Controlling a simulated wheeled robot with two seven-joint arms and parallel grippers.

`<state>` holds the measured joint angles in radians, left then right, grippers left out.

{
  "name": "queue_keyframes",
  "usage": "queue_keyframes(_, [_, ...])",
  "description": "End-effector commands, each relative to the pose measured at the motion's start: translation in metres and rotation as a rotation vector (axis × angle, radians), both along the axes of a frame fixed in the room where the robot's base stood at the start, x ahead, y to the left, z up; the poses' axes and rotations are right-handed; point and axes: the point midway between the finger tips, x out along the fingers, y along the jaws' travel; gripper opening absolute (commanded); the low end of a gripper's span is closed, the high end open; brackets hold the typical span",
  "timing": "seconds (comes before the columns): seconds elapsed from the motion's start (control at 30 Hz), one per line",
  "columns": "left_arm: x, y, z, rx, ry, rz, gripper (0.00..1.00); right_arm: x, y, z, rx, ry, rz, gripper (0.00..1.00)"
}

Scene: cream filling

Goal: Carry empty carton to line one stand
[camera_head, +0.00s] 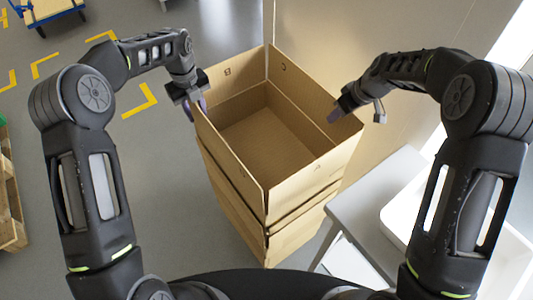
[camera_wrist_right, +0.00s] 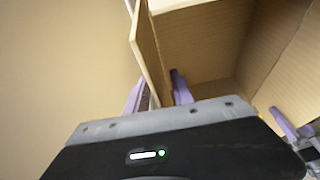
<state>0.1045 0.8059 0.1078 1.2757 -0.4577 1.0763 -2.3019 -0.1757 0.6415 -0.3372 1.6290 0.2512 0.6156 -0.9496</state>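An open, empty brown carton (camera_head: 230,150) is on top of another closed-sided carton (camera_head: 240,207) in a stack in the middle of the head view. My left gripper (camera_head: 192,106) is at the top of its left wall, with purple fingers at the rim; whether they press on the wall is hidden. My right gripper (camera_head: 345,106) is at the right wall. In the right wrist view its two purple fingers (camera_wrist_right: 158,93) stand close on either side of the carton wall (camera_wrist_right: 150,50) and appear shut on it. A purple finger of my left gripper shows at the right edge there.
A grey-white table (camera_head: 350,205) with a white tray (camera_head: 400,215) stands close to the right of the stack. A tan wall panel (camera_head: 400,30) is behind. A wooden pallet (camera_head: 8,200) is at the left edge; grey floor with yellow marks (camera_head: 140,100) lies open between.

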Motion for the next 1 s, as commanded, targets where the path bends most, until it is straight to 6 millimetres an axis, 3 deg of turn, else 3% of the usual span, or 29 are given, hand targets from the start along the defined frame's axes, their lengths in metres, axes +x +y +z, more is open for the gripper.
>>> queue_keyframes(0.4, [0.0002, -0.0005, -0.0093, 0.000, 0.000, 0.000, 0.29, 0.0027, 0.0024, -0.0084, 0.001, -0.001, -0.001, 0.29])
queue_keyframes(0.77, [0.0004, -0.0005, -0.0089, 0.000, -0.001, 0.000, 0.00, 0.0026, 0.0023, -0.0082, 0.001, -0.001, -0.001, 0.00])
queue_keyframes(1.0, [0.0004, -0.0005, -0.0088, 0.000, -0.001, 0.000, 0.00, 0.0026, 0.0023, -0.0082, 0.001, -0.001, -0.001, 0.00])
